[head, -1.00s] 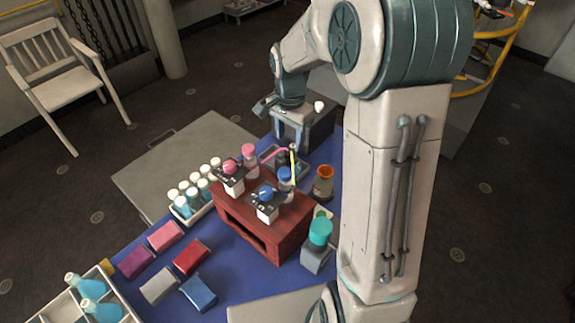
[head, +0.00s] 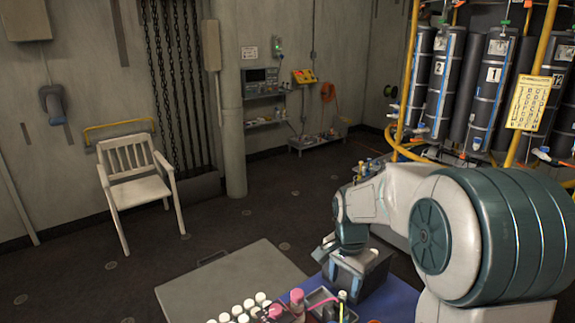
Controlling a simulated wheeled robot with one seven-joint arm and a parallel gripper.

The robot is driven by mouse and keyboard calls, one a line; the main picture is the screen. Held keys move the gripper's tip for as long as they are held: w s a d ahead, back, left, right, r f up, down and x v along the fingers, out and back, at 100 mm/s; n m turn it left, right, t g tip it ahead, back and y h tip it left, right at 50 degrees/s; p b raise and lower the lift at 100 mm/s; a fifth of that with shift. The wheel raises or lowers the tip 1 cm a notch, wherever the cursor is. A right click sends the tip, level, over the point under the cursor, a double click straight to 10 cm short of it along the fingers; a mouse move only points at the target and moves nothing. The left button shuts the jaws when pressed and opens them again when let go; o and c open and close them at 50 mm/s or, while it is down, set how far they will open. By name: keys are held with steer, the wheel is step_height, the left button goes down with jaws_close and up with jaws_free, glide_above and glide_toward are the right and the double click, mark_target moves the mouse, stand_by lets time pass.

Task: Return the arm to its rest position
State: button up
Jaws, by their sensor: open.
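My arm (head: 440,235) reaches in from the right of the head view, bent at the elbow, with its wrist (head: 350,225) over the far end of the blue-topped table (head: 398,300). My gripper (head: 347,279) points down there, beside a dark box. The jaws are open, and I see nothing held between them. The fingertips are small and partly blend with the box behind them.
Several white-capped bottles (head: 240,309), a pink-capped bottle (head: 297,298) and a grey tray (head: 319,298) stand near the gripper. A grey panel (head: 230,284) lies left of the table. A white chair (head: 136,185) and a rack of dark cylinders (head: 490,90) stand farther off.

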steer(key=s+r+n+t, duration=0.1)
steer(key=s+r+n, duration=0.2)
steer(key=s, duration=0.6)
steer(key=s+r+n+t, duration=0.2)
steer(key=s+n, duration=0.4)
steer(key=s, duration=0.4)
steer(key=shift+s+r+n, duration=0.15)
steer(key=shift+r+n, duration=0.15)
steer(key=shift+r, duration=0.6)
